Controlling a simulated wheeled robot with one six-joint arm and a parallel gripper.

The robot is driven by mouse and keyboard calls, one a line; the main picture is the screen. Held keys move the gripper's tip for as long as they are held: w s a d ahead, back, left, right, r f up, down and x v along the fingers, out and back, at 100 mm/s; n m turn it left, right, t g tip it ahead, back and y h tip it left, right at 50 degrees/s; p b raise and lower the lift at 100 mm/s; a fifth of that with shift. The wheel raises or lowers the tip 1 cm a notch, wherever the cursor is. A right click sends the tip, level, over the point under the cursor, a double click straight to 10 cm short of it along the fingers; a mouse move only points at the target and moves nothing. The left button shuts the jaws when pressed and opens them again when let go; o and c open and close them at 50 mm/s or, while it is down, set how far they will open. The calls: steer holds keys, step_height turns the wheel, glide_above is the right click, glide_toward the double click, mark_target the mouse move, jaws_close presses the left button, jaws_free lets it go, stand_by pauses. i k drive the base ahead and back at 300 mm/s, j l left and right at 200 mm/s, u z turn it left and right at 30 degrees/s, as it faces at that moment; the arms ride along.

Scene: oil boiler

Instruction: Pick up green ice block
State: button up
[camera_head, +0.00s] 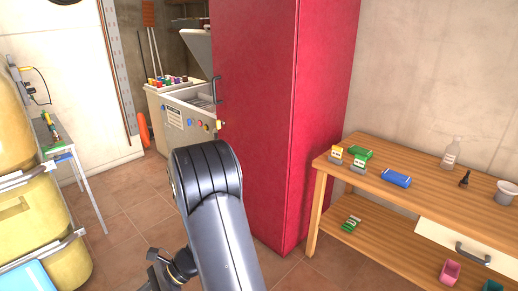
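A green block (360,152), likely the green ice block, lies at the back left of the wooden table top. My arm rises in the lower middle of the picture. A dark part at its end, apparently my gripper (165,272), shows low at the left of the arm, well away from the table. Its fingers are not clear, and I see nothing held in it.
A tall red cabinet (270,120) stands between my arm and the table (400,208). Yellow tanks (40,215) fill the left.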

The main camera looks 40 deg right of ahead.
mark_target(354, 150)
steer(key=k+z, duration=0.15)
steer(key=z, duration=0.3)
steer(key=k+z, duration=0.1)
steer(key=z, duration=0.35)
steer(key=k+l+z, duration=0.1)
steer(key=z, duration=0.3)
steer(key=i+z, duration=0.1)
steer(key=z, duration=0.3)
steer(key=i+l+z, duration=0.1)
steer(key=z, duration=0.3)
steer(key=i+z, duration=0.15)
steer(key=z, duration=0.25)
steer(key=i+z, duration=0.1)
steer(key=z, duration=0.3)
steer(key=i+j, duration=0.5)
steer(key=i, duration=0.2)
steer(key=i+j, duration=1.05)
steer(key=i, duration=0.3)
